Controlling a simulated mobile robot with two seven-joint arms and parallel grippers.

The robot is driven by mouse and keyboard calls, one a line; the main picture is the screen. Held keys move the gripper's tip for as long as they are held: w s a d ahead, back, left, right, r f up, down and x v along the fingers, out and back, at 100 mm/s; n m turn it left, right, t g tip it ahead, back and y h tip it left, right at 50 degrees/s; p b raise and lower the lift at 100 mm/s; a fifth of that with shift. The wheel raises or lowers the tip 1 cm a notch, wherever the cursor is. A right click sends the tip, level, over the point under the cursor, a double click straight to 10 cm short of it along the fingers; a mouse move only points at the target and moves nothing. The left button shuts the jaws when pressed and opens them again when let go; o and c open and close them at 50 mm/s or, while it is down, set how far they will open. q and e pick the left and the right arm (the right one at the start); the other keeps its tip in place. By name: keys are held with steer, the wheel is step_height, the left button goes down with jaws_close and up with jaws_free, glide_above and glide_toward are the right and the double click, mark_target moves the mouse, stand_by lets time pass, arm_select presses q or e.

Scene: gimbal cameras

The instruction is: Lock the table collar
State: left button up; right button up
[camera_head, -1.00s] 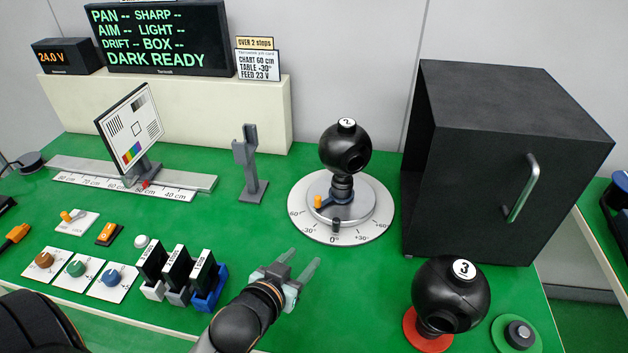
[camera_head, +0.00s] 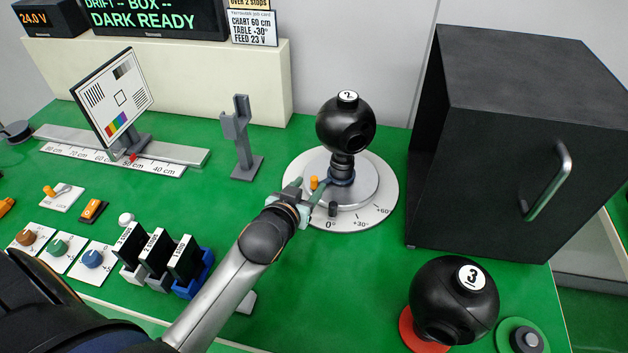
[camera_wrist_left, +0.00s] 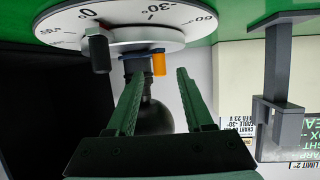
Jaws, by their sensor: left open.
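The turntable (camera_head: 378,212) is a silver disc on a white degree dial, with black camera ball 2 (camera_head: 345,125) upright on it. A blue collar (camera_head: 342,181) circles the ball's post, and its orange lever (camera_head: 313,183) sticks out on the left. The lever also shows in the left wrist view (camera_wrist_left: 159,64), which looks upside down. My left gripper (camera_head: 305,187) is open at the dial's left front. In the left wrist view its green fingers (camera_wrist_left: 160,78) lie on either side of the lever, with gaps. Contact cannot be told. My right gripper is out of view.
A black knob (camera_head: 333,209) stands on the dial near 0°. A grey stand (camera_head: 242,140) is left of the dial and a large black box (camera_head: 520,140) right of it. Camera ball 3 (camera_head: 450,305) sits front right. Black-and-white modules (camera_head: 155,253) stand front left.

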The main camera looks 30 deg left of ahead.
mark_target(313, 182)
arm_select(q)
steer(key=shift+x, duration=2.05)
jaws_close()
